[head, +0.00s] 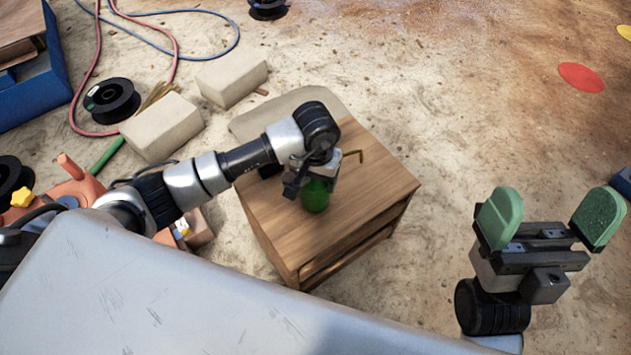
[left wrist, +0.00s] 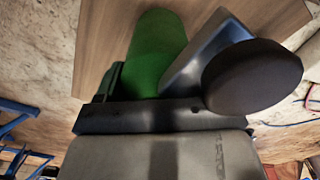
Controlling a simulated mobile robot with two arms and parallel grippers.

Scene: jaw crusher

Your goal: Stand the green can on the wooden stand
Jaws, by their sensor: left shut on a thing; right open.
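The green can (head: 315,197) is upright at the top of the wooden stand (head: 375,190), near the middle; I cannot tell whether its base touches the wood. My left gripper (head: 312,180) is over the can and shut on it, hiding its upper part. In the left wrist view the can (left wrist: 155,50) is between the fingers, with the wood surface (left wrist: 105,40) beyond it. My right gripper (head: 549,220), with green finger pads, is open and empty at the right, apart from the stand.
Pale blocks (head: 162,126), a black spool (head: 112,100) and hoses lie on the floor to the left. Floor right of the stand is mostly clear.

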